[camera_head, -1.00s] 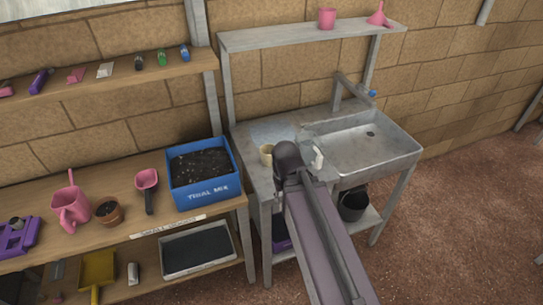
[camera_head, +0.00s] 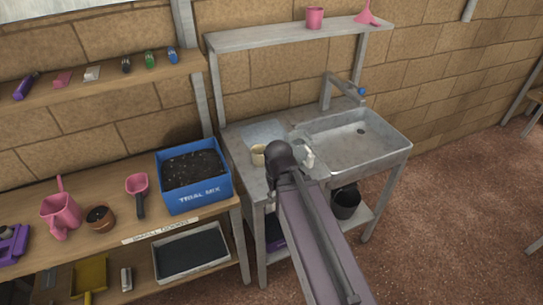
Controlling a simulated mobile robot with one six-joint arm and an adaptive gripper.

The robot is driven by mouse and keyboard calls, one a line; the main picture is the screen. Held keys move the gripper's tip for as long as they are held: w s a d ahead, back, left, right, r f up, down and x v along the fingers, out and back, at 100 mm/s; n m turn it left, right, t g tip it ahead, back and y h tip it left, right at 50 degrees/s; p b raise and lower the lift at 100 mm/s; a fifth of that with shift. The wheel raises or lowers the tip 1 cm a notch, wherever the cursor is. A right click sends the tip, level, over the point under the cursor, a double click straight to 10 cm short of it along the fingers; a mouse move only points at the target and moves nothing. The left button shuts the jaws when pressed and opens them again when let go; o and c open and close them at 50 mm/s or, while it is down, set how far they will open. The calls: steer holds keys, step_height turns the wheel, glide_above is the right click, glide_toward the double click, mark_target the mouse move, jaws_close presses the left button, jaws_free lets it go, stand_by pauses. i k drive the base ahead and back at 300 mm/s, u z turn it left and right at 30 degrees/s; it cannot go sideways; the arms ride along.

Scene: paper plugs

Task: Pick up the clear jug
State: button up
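I cannot make out the clear jug for certain. A faint pale shape shows on the sink bench just behind the dark joint of my arm, and I cannot tell if it is the jug. My arm reaches from the bottom right up over the front of the metal sink bench (camera_head: 242,160). Its dark rounded joint covers part of the bench top. My gripper's fingers are hidden behind this joint, so their state does not show. A small white piece shows just right of the joint, and I cannot tell what it is.
A blue trial mix tub (camera_head: 196,197) stands on the wooden bench at left. A metal shelf (camera_head: 285,35) spans above the sink bench.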

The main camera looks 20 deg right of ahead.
mark_target(301, 143)
steer(key=k, duration=1)
steer(key=z, duration=0.4)
steer(key=i, duration=0.55)
steer(key=u, duration=0.05)
